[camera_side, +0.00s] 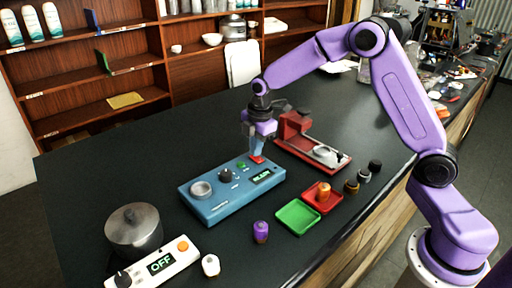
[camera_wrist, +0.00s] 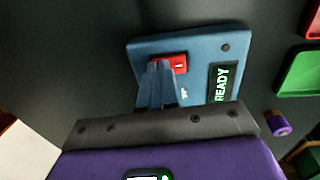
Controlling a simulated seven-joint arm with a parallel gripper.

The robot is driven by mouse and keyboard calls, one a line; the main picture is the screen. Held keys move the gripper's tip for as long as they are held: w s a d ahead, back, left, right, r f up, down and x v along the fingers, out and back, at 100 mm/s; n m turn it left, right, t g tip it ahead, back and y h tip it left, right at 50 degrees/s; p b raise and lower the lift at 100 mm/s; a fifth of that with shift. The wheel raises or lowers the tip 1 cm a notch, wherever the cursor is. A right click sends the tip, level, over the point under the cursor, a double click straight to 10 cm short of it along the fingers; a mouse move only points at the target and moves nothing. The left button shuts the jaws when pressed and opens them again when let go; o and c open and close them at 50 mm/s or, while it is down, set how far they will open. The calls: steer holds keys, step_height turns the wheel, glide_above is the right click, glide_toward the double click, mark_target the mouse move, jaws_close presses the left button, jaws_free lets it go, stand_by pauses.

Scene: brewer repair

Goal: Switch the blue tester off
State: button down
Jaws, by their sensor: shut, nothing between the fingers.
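The blue tester (camera_side: 230,192) lies on the dark table in the side view. It has a silver round cup, a black knob, a green button and a display reading READY; the display also shows in the wrist view (camera_wrist: 222,84). A red rocker switch (camera_side: 257,159) sits at its far right corner, and shows in the wrist view (camera_wrist: 180,63). My gripper (camera_side: 252,148) is shut and empty, pointing down right at the switch. In the wrist view its fingertips (camera_wrist: 160,66) overlap the left part of the switch; I cannot tell whether they touch it.
A red fixture (camera_side: 296,124) stands behind the tester. A green tray (camera_side: 298,216) and a red tray (camera_side: 334,200) lie to its right. A purple-capped piece (camera_side: 261,231) is in front. A metal pot (camera_side: 134,228) and a white device reading OFF (camera_side: 160,264) are front left.

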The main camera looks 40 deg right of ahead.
mark_target(261, 160)
steer(key=shift+f, duration=0.15)
steer(key=shift+w+f+g, duration=0.2)
steer(key=shift+f+g, duration=0.05)
steer(key=shift+g, duration=0.05)
steer(key=shift+s+f, duration=0.1)
steer(key=shift+s, duration=0.2)
steer(key=shift+s, duration=0.7)
step_height(261, 160, up, 14)
steer(key=shift+s+r, duration=0.2)
steer(key=shift+s, duration=0.1)
stand_by(0.5)
